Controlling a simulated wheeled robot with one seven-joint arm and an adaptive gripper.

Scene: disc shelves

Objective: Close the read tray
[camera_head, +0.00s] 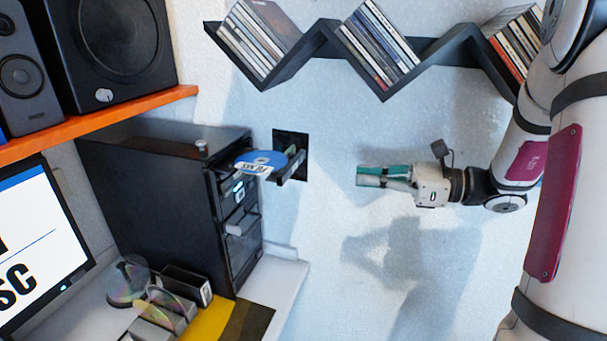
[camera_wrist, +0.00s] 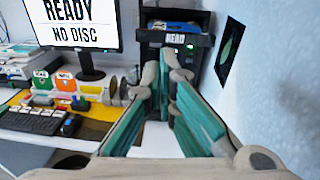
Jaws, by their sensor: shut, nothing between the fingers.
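The read tray (camera_head: 293,166) sticks out from the upper front of the black disc tower (camera_head: 150,185), and a blue disc (camera_head: 262,160) lies on it. In the wrist view the tray front (camera_wrist: 175,39) carries the label READ, with the blue disc (camera_wrist: 176,27) above it. My gripper (camera_head: 359,175) has teal finger pads. It is in the air to the right of the tray, apart from it and pointing towards it. In the wrist view the fingertips (camera_wrist: 167,62) converge just below the label, shut and empty, hiding part of the tower front.
A zigzag shelf (camera_head: 325,35) of disc cases hangs on the wall above. A monitor (camera_wrist: 72,22) reads READY, NO DISC. Loose discs in holders (camera_head: 165,305) stand below the tower. A dark wall panel (camera_head: 303,141) is behind the tray. The air between gripper and tray is clear.

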